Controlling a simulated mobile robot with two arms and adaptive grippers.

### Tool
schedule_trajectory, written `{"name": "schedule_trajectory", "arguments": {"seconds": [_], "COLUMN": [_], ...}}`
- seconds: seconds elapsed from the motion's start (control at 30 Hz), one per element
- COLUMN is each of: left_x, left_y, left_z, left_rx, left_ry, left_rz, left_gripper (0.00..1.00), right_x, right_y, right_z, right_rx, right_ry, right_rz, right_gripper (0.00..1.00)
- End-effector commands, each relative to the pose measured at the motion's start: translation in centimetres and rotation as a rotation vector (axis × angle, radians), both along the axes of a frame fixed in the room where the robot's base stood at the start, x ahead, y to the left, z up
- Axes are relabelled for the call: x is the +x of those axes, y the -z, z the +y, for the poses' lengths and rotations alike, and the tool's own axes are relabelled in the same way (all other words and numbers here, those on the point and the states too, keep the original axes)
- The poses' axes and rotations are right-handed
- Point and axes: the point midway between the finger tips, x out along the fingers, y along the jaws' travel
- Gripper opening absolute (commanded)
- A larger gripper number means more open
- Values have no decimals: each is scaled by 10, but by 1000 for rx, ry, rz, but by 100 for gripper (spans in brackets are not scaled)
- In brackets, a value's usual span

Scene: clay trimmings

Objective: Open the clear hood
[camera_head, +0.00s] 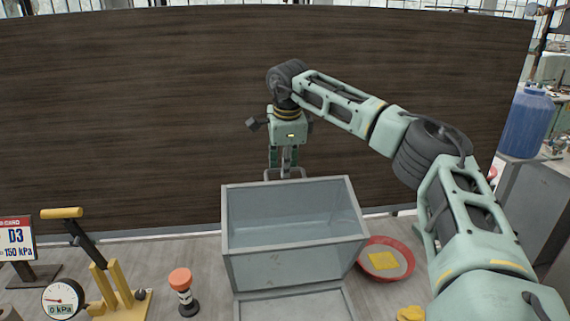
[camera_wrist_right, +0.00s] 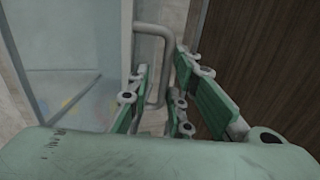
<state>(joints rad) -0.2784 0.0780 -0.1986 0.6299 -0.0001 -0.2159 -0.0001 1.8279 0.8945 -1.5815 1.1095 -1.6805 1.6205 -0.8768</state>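The clear hood (camera_head: 295,267) is a grey-framed box with see-through panels, standing tilted up over a pale framed base (camera_head: 343,302) at the bottom of the head view. Its grey bar handle (camera_head: 301,173) is on the far upper edge. My right gripper (camera_head: 286,163) points down at this handle from behind the hood. In the right wrist view, the handle (camera_wrist_right: 158,92) runs between the green finger pads of my right gripper (camera_wrist_right: 162,85), which look closed around it. The hood's panel (camera_wrist_right: 75,70) fills the left there. My left gripper is not in view.
A red dish (camera_head: 398,274) with a yellow piece lies right of the hood. A dark wooden panel (camera_head: 130,110) stands close behind.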

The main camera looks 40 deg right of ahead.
Motion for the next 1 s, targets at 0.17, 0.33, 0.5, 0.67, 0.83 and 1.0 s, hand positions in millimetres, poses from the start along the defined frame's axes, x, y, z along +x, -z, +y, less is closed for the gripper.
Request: {"name": "schedule_trajectory", "arguments": {"seconds": [0.17, 0.33, 0.5, 0.67, 0.83, 1.0], "left_x": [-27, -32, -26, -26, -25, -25], "left_y": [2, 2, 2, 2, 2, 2], "left_z": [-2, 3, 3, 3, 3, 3], "left_rx": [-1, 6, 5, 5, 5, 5], "left_ry": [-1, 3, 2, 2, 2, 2], "left_rz": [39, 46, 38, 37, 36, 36], "left_gripper": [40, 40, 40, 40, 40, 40], "right_x": [0, 0, -2, -9, -17, -23], "right_y": [-1, -3, -17, -49, -83, -107], "right_z": [0, 0, 1, 5, 10, 13], "right_rx": [1, 1, 2, 2, 1, 1], "right_ry": [3, 4, 4, 4, 3, 2], "right_rz": [-3, -5, -8, -10, -8, -6], "right_gripper": [26, 26, 26, 26, 26, 26]}}
